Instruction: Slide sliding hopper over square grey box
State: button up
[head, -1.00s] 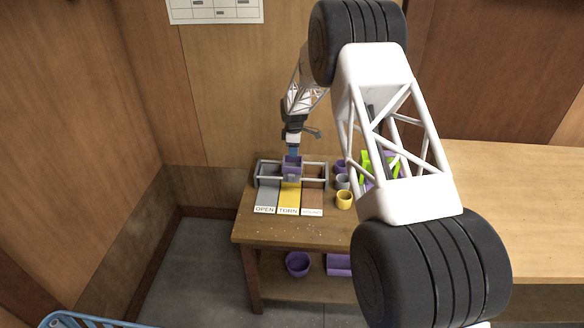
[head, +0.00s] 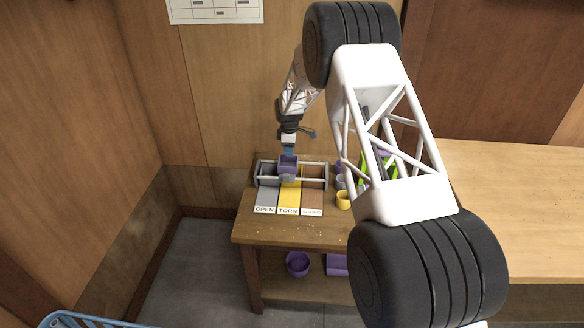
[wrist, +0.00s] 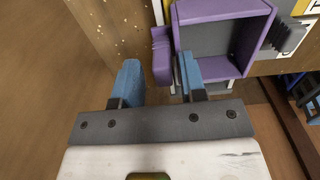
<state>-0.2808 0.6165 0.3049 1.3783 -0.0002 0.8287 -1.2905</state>
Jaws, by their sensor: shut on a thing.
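The sliding hopper (head: 287,166) is purple with a grey inside and sits on a pale rail frame. In the head view it stands over the yellow lane, near its left edge. The grey box (head: 267,181) is at the left end of the frame, left of the hopper. My gripper (head: 289,151) reaches down from above onto the hopper. In the wrist view the hopper (wrist: 211,44) is at top centre-right, and my blue fingers (wrist: 160,78) stand either side of its purple tab (wrist: 161,56). The fingers are shut on the hopper; the exact contact is partly hidden.
A yellow lane (head: 289,198) and a brown lane (head: 313,200) lie right of the grey one, with labels in front. Small cups, including a yellow cup (head: 343,200), stand to the right. My own arm hides much of the table (head: 262,230) there.

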jog(key=shift+s+a+f, duration=0.15)
jog(key=shift+a+f, duration=0.25)
jog(key=shift+a, duration=0.75)
jog(key=shift+s+a+f, duration=0.2)
jog(key=shift+a+f, duration=0.25)
jog(key=shift+a, duration=0.75)
jog(key=shift+s+a+f, duration=0.15)
jog(key=shift+a+f, duration=0.25)
jog(key=shift+a, duration=0.75)
jog(key=o, duration=0.5)
jog(key=shift+a, duration=0.1)
jog(key=shift+r, duration=0.8)
jog(key=shift+c, duration=1.3)
jog(key=o, duration=0.4)
jog(key=shift+r, duration=0.3)
jog(key=shift+o, duration=0.3)
jog(key=shift+w+r, duration=0.15)
jog(key=shift+r, duration=0.3)
jog(key=shift+w+r, duration=0.1)
jog(key=shift+r, duration=1.15)
